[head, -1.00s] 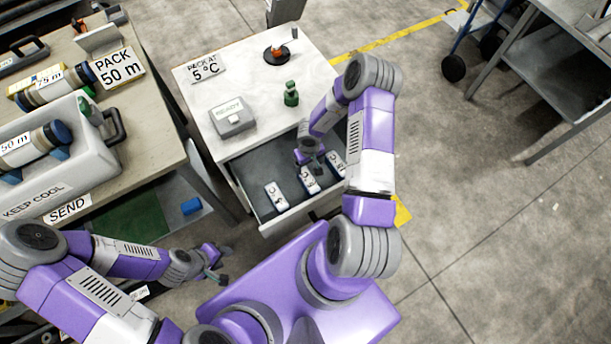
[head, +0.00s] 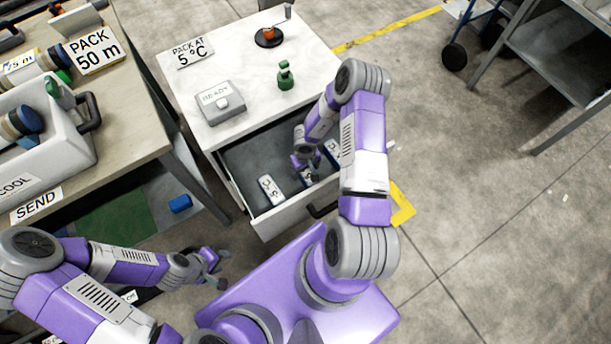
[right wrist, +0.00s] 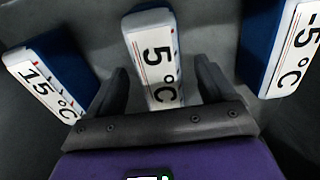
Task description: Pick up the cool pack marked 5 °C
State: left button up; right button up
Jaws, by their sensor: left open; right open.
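The cool pack marked 5 °C (right wrist: 155,58) lies label up in the open drawer, in the middle of three packs. In the right wrist view it lies between the two open fingers of my right gripper (right wrist: 160,85); I cannot tell whether they touch it. In the head view my right gripper (head: 306,166) is over the drawer and partly covers this pack (head: 309,178). The pack marked 15 °C (right wrist: 48,78) is on the left in the wrist view, and the pack marked -5 °C (right wrist: 292,50) on the right. My left gripper (head: 217,268) is open and empty, left of the drawer.
The drawer (head: 285,217) is pulled out of a white cabinet (head: 245,70). On top are a grey READY box (head: 220,104), a green object (head: 285,76) and a sign PACK AT 5 °C (head: 192,52). A white crate (head: 75,150) stands on the left table.

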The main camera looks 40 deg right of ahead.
jog(key=shift+f, duration=0.95)
jog(key=shift+r, duration=0.1)
jog(key=c, duration=1.4)
